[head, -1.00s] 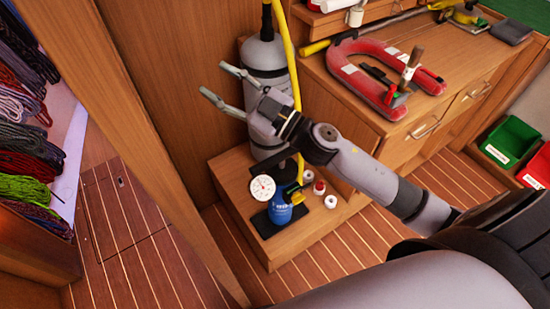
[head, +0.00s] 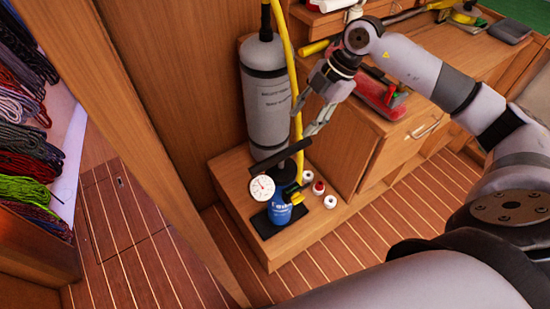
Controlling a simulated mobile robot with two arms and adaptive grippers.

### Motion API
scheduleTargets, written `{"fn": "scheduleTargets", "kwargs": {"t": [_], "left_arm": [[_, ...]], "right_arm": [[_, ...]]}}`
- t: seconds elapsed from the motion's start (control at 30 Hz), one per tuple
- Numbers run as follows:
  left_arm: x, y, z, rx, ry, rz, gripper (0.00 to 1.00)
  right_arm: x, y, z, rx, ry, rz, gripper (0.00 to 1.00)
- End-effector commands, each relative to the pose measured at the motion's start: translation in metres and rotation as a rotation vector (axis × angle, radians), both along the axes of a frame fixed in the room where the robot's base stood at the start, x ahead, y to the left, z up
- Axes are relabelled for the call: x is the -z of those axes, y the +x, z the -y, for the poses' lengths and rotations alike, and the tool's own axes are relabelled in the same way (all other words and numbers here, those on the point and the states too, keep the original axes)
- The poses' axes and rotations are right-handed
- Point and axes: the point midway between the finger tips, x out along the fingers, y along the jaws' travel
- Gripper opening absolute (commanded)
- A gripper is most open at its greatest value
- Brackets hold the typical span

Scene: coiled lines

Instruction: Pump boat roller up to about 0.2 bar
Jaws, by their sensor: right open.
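A blue hand pump (head: 279,211) stands on a black base on the low wooden step. Its black T-handle (head: 282,155) is at the top, and a round white gauge (head: 262,188) with a small needle sits at its left; the reading is too small to tell. A grey upright cylinder (head: 267,105) with dark bands and small print, perhaps the boat roller, stands behind the pump. A yellow hose (head: 288,50) runs down its right side. My right gripper (head: 305,122) is open and empty, pointing down, above and right of the handle, apart from it. My left gripper is out of view.
Small white and red caps (head: 319,187) lie on the step right of the pump. A wooden post (head: 150,130) rises at left.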

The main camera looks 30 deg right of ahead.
Motion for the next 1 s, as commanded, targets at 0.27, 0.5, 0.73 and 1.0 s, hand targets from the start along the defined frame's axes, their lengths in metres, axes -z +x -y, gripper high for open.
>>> {"fn": "scheduleTargets", "kwargs": {"t": [0.27,0.5,0.73,1.0], "left_arm": [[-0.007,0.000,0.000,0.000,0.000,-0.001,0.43],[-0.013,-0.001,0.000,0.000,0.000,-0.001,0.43],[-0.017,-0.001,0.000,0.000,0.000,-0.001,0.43],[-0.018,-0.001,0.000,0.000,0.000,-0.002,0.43]], "right_arm": [[0.044,0.005,-0.022,-0.006,0.006,-0.006,0.43],[0.092,0.012,-0.044,-0.005,0.008,-0.004,0.43],[0.131,0.017,-0.062,-0.006,0.007,-0.001,0.43],[0.153,0.020,-0.070,-0.005,0.005,0.000,0.43]]}}
